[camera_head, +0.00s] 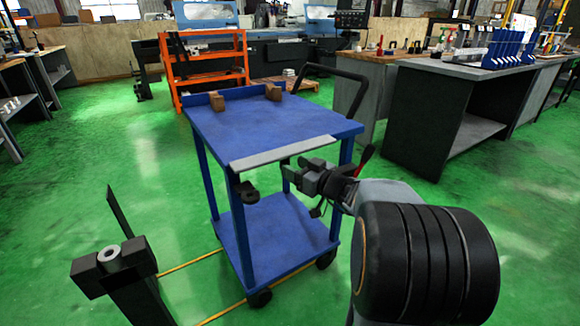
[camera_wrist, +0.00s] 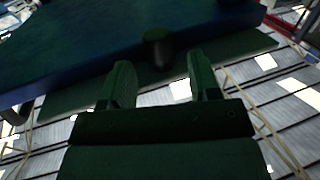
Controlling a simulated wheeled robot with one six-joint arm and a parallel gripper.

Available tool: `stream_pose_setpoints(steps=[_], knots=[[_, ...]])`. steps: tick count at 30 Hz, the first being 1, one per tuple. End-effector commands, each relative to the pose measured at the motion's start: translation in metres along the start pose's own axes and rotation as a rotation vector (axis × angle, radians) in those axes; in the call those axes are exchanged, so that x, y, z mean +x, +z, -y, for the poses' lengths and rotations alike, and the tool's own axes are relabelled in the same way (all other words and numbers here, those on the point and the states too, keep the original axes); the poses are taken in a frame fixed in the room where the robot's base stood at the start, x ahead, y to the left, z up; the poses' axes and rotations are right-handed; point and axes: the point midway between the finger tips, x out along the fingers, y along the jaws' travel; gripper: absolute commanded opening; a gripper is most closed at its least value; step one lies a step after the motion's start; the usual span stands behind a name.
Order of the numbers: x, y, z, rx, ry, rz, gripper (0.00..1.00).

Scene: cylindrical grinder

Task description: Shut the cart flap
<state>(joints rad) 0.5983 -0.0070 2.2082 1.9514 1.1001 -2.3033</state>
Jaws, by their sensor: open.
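The blue cart (camera_head: 262,127) stands ahead in the head view, with a pale grey strip that looks like its flap (camera_head: 285,153) along the near top edge. The flap's exact tilt is hard to tell. My gripper (camera_head: 288,176) is open and empty, just below and in front of the flap's right half. In the wrist view my gripper (camera_wrist: 161,77) points at the cart's edge, and a dark round knob (camera_wrist: 158,48) shows ahead, between the two fingers in the picture but beyond their tips. Contact with the cart cannot be made out.
Two brown blocks (camera_head: 217,103) sit on the cart's top. A black handle (camera_head: 343,76) rises at its right. A black bracket (camera_head: 248,192) is under its near left corner. A black post (camera_head: 115,265) stands at lower left. Green floor is clear left of the cart.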

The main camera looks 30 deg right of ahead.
Motion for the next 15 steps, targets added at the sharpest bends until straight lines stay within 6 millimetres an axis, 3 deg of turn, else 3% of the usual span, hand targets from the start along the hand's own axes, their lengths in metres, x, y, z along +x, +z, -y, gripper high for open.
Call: stream_pose_setpoints(steps=[6, 15], knots=[[0.021, 0.001, 0.0, 0.0, -0.001, 0.001, 0.56], [0.027, 0.0, 0.0, 0.001, 0.001, 0.0, 0.56]])
